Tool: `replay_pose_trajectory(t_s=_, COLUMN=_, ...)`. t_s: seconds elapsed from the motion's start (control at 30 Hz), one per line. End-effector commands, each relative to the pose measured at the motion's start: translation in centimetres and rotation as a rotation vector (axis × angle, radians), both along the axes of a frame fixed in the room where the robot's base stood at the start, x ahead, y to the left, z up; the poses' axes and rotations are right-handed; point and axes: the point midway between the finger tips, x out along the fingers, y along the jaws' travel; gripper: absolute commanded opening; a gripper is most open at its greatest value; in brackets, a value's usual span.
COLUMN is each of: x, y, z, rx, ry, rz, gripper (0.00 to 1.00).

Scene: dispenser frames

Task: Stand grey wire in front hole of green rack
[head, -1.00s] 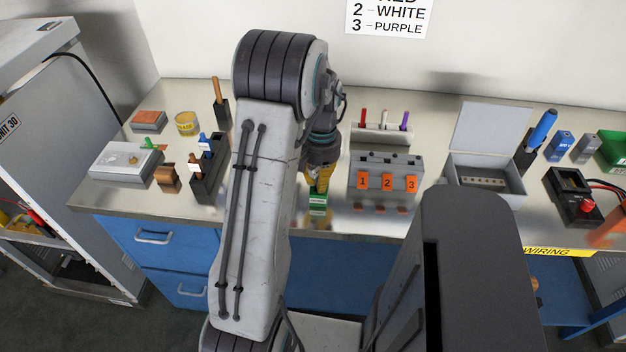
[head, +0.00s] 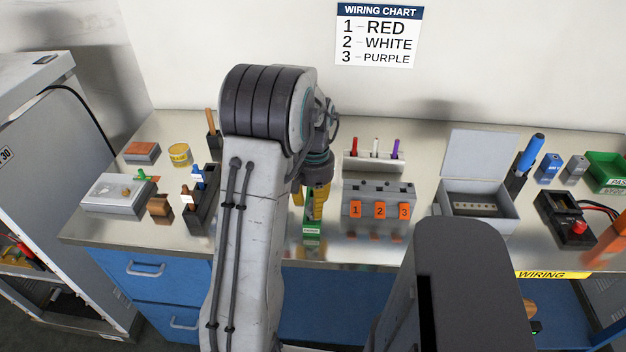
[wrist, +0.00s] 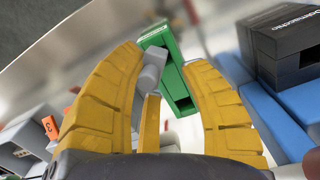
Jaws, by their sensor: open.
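The green rack (head: 311,230) stands near the front edge of the bench, partly behind my gripper (head: 316,214). In the wrist view the rack (wrist: 180,76) lies between and beyond the yellow fingers of my gripper (wrist: 168,62), which are spread apart. The grey wire (wrist: 151,72) is a short grey piece close to the left finger, at the rack's labelled front end. It appears to stand in the front hole, but its lower end is hidden. Another rack hole shows dark and empty. The wire cannot be made out in the head view.
The grey numbered terminal box (head: 380,196) is right of the rack, with red, white and purple wires behind it. A dark rack (head: 203,205) holding blue and brown wires is on the left. An open grey box (head: 478,212) stands further right.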

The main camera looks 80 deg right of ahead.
Motion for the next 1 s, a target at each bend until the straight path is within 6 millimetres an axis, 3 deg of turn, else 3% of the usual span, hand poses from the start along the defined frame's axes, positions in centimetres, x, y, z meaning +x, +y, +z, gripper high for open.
replay_pose_trajectory(t_s=0.5, x=0.1, y=-0.5, z=7.9, rx=-0.004, ry=0.0, rz=0.0, gripper=0.4)
replay_pose_trajectory(t_s=0.7, x=0.1, y=-0.5, z=9.3, rx=-0.002, ry=0.0, rz=0.0, gripper=0.4)
replay_pose_trajectory(t_s=1.0, x=0.1, y=-0.5, z=9.8, rx=0.0, ry=0.0, rz=0.0, gripper=0.4)
